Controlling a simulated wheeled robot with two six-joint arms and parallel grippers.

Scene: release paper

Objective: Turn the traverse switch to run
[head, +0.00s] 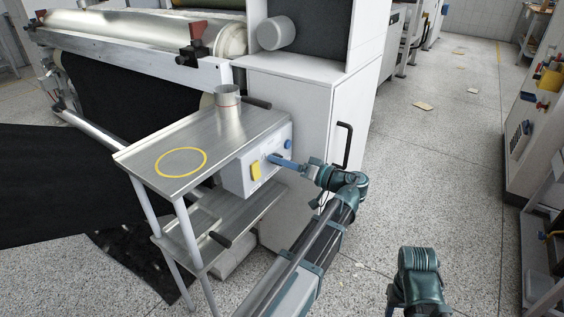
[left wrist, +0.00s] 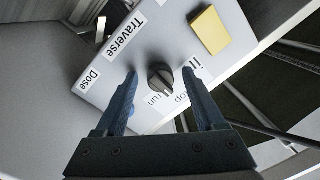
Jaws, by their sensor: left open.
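The traverse switch (left wrist: 160,78) is a small dark round knob on a pale control box (head: 236,182). In the left wrist view it sits between the two blue fingers of my left gripper (left wrist: 160,75), with a gap visible on each side. The "Traverse" label (left wrist: 126,36) is on the panel, and small "run" (left wrist: 157,99) and "stop" (left wrist: 182,98) labels lie beside the knob. I cannot tell which label the knob points to. In the head view my left gripper (head: 281,161) is at the box front, and its fingers hide the knob.
A yellow plate (head: 256,171) and a blue button (head: 288,145) flank the switch. The box hangs under a steel table (head: 140,155) bearing a metal cup (head: 228,101). A white cabinet (head: 312,100) with a black handle stands close behind. The aisle floor (head: 440,150) is mostly clear.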

